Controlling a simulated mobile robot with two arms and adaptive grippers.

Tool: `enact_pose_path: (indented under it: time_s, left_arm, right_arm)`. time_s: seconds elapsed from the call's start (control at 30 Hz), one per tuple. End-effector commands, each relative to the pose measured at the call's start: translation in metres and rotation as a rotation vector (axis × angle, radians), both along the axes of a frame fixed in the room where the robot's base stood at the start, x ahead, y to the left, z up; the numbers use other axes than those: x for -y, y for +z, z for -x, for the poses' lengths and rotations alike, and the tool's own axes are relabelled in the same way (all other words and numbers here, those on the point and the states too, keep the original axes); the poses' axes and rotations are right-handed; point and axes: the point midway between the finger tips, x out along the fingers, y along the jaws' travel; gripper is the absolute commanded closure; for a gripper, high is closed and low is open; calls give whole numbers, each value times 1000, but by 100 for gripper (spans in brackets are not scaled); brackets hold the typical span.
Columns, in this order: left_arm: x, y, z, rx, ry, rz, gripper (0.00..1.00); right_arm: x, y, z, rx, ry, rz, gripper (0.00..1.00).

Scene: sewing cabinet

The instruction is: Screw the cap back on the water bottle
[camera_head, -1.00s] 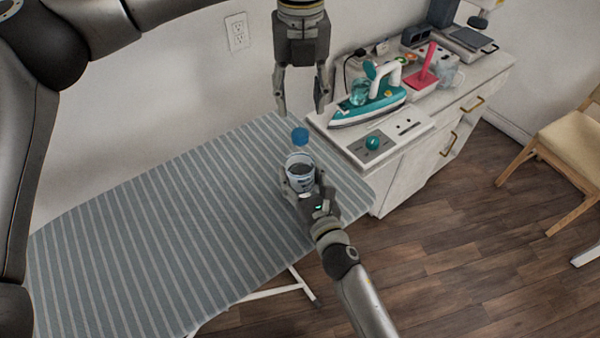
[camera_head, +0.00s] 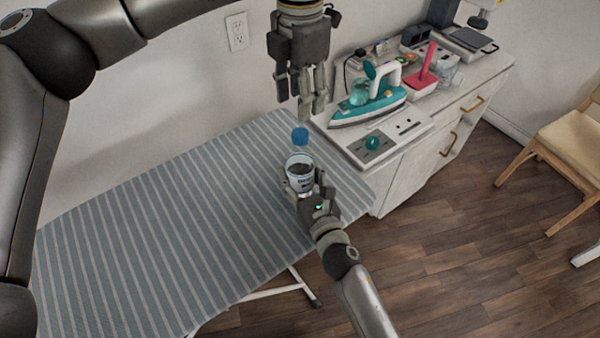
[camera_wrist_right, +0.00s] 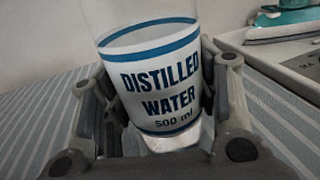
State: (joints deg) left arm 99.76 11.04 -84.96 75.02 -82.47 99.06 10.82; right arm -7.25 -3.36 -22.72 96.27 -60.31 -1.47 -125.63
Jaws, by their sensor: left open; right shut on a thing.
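The water bottle (camera_wrist_right: 160,85) is clear, with a white label and blue lettering reading "DISTILLED WATER 500 ml". In the head view its labelled lower part (camera_head: 299,183) shows above the striped board. My right gripper (camera_head: 304,192) is shut on the bottle's lower part; its fingers stand on both sides of the label in the right wrist view. The blue cap (camera_head: 300,136) shows at the top of the bottle; I cannot tell whether it is seated on the neck. My left gripper (camera_head: 295,108) hangs above the cap, open and empty, fingers pointing down, apart from it.
The striped ironing board (camera_head: 150,240) is clear around the bottle. A white cabinet (camera_head: 425,150) stands to the right, with a teal iron (camera_head: 370,108), a control panel with a teal knob (camera_head: 373,142) and a red-handled item (camera_head: 427,65) on it. A wooden chair (camera_head: 570,150) stands far right.

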Motion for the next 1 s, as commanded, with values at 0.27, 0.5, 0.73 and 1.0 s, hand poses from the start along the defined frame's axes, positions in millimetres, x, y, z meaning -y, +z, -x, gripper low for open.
enact_pose_path:
  time_s: [0.27,0.5,0.73,1.0]
  left_arm:
    - [0,-8,0,-2,2,-1,54]
    - [0,-43,1,-3,2,-1,54]
    - [-1,-72,0,-2,4,-1,54]
    - [0,-81,0,-1,4,1,54]
  right_arm:
    - [0,0,0,0,0,1,100]
    - [0,0,0,0,0,1,100]
    - [0,0,0,0,0,1,100]
    - [0,0,0,0,0,1,100]
